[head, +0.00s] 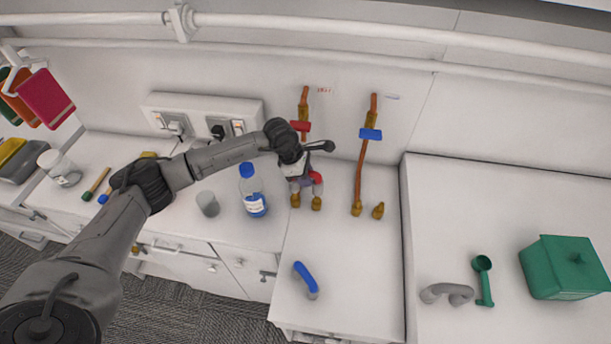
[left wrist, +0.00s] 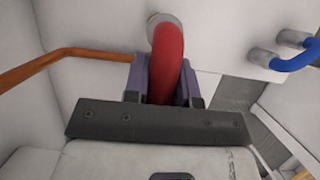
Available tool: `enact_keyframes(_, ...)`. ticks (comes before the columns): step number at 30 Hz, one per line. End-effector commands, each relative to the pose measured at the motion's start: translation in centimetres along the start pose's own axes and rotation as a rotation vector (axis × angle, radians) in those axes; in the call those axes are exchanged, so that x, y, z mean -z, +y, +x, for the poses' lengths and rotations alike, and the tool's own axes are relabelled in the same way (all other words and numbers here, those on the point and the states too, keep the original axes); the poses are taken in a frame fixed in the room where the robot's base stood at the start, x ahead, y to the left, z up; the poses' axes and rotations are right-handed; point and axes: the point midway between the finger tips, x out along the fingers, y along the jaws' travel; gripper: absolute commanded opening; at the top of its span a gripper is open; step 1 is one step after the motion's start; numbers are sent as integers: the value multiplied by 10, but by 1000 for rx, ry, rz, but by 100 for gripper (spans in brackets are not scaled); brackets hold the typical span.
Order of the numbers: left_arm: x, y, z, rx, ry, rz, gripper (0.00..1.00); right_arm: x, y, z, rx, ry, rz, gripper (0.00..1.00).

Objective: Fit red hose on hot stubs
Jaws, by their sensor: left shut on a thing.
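My left gripper (head: 306,181) is shut on the red hose (head: 317,178), a bent piece with grey ends. In the left wrist view the red hose (left wrist: 168,62) arches between my purple fingers (left wrist: 160,80), with one grey end showing beyond it. In the head view the hose is just above the two brass hot stubs (head: 316,204), under the copper pipe with the red valve handle (head: 300,126). My gripper partly covers the hose, and I cannot tell whether its ends touch the stubs. My right gripper is not in view.
To the right is a pipe with a blue valve handle (head: 371,134) and another brass stub (head: 378,211). A blue hose (head: 305,277) lies near the counter's front. A blue-capped bottle (head: 253,192) and a grey cup (head: 207,204) stand left. A green box (head: 564,268) is far right.

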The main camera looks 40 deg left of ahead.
Motion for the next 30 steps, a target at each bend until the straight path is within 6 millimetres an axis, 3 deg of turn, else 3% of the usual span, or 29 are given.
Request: enact_keyframes(30, 1, 0, 1, 0, 0, 0, 0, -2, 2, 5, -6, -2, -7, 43)
